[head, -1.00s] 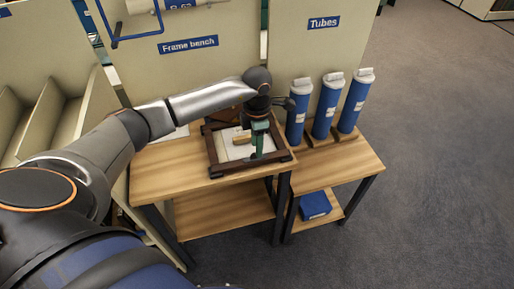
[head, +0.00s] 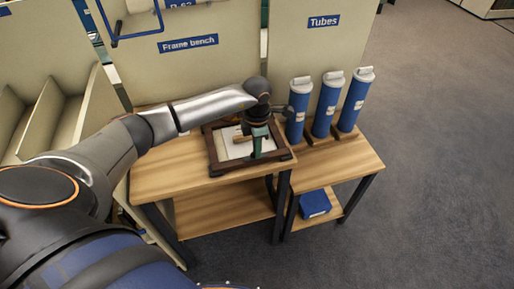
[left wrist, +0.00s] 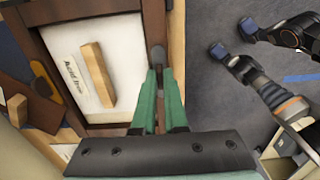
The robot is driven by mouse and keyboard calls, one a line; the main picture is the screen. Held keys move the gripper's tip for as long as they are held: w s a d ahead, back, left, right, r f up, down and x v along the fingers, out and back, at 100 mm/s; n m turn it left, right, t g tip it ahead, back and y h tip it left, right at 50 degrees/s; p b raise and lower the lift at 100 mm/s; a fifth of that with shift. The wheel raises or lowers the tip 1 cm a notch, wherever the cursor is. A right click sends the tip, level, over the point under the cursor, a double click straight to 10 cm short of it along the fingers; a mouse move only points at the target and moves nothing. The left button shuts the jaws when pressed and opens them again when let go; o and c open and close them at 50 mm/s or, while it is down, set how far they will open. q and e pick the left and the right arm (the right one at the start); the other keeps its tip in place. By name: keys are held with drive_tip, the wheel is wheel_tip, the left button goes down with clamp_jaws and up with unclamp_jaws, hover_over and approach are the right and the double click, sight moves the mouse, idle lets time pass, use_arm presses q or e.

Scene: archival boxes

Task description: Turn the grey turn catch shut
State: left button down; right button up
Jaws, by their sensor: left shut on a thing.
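A dark wooden frame (head: 212,156) lies on the wooden bench, with a pale backing (left wrist: 122,48) inside it. The grey turn catch (left wrist: 157,54) sits on the frame's right-hand rail in the left wrist view. It shows as a small rounded grey end at my fingertips; the rest is hidden between the fingers. My left gripper (left wrist: 159,75) has green fingers and is shut on the catch, pointing down at the frame. In the head view my left gripper (head: 257,153) stands over the frame's near right part, and the catch cannot be made out.
A light wooden block (left wrist: 97,75) lies on the backing beside a printed label (left wrist: 73,75). Several blue tubes (head: 325,105) stand upright to the right of the frame. A blue box (head: 314,204) lies on the lower shelf. Tall cream panels (head: 190,75) rise behind the bench.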

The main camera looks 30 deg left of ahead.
idle(0.6)
use_arm(q)
drive_tip(key=shift+f+m+b, duration=0.1)
drive_tip(key=shift+m+b, duration=0.7)
drive_tip(key=m+b, duration=0.2)
drive_tip(key=m, duration=0.1)
drive_tip(key=m+b, duration=0.4)
drive_tip(key=m, duration=0.2)
drive_tip(key=shift+s+d+m, duration=0.1)
drive_tip(key=shift+s+m, duration=0.05)
drive_tip(key=shift+m, duration=0.25)
drive_tip(key=shift+m+b, duration=0.7)
drive_tip(key=shift+m, duration=0.2)
drive_tip(key=shift+s+m+b, duration=0.1)
drive_tip(key=shift+m+b, duration=0.5)
drive_tip(key=shift+m, duration=0.6)
drive_tip(key=shift+m+b, duration=0.45)
drive_tip(key=shift+m, duration=0.65)
drive_tip(key=c, duration=1)
unclamp_jaws()
